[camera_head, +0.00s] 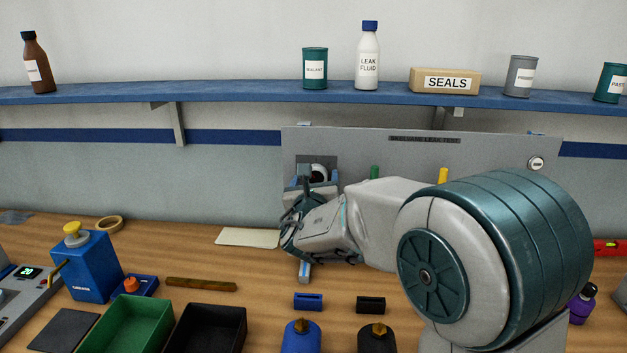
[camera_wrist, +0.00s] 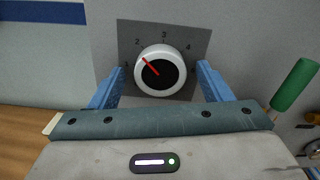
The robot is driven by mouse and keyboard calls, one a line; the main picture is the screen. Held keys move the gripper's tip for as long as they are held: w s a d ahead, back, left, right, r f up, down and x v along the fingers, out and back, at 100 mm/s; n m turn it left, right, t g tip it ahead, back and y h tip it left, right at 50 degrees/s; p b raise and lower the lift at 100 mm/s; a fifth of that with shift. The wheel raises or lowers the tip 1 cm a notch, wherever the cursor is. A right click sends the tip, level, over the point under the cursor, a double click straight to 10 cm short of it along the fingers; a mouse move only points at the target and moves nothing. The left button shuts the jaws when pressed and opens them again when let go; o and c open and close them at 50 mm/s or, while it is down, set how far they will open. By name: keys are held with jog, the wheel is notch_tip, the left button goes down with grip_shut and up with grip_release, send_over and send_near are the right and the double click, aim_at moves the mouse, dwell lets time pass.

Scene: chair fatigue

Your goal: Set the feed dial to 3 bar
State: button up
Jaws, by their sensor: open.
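The feed dial (camera_wrist: 172,54) is a white-rimmed knob with a black centre on a grey square plate (camera_wrist: 199,37). Its red pointer (camera_wrist: 150,66) points up and left, close to the 2; the 3 (camera_wrist: 164,35) is at the top and the 4 to the right. My gripper (camera_wrist: 161,69) is open, with one blue finger on each side of the dial. I see gaps between fingers and rim, and cannot tell the depth. In the head view the dial (camera_head: 319,171) shows at the panel's left end, partly hidden by my gripper (camera_head: 313,184).
The grey panel (camera_head: 400,150) stands at the bench's back. A green handle (camera_wrist: 296,86) is right of the dial; a yellow one (camera_head: 443,176) is farther right. A blue shelf (camera_head: 240,92) holds bottles above. A green tray (camera_head: 130,325) and blue box (camera_head: 86,268) are at left.

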jog(key=c, duration=1)
jog(key=shift+f+b, duration=0.15)
jog(key=shift+b, duration=0.6)
jog(key=shift+f+m+b, duration=0.15)
jog(key=shift+m+b, duration=0.55)
jog(key=shift+b, duration=0.5)
jog(key=m+b, duration=0.2)
jog(key=b, duration=0.2)
jog(key=shift+f+b, duration=0.1)
jog(key=shift+b, duration=0.2)
jog(key=m+b, duration=0.3)
jog(key=b, duration=0.3)
jog(key=shift+m, duration=0.4)
jog(key=shift+r+m+b, duration=0.3)
jog(key=shift+m+b, duration=0.4)
jog(key=shift+b, duration=0.25)
jog(key=shift+r, duration=0.1)
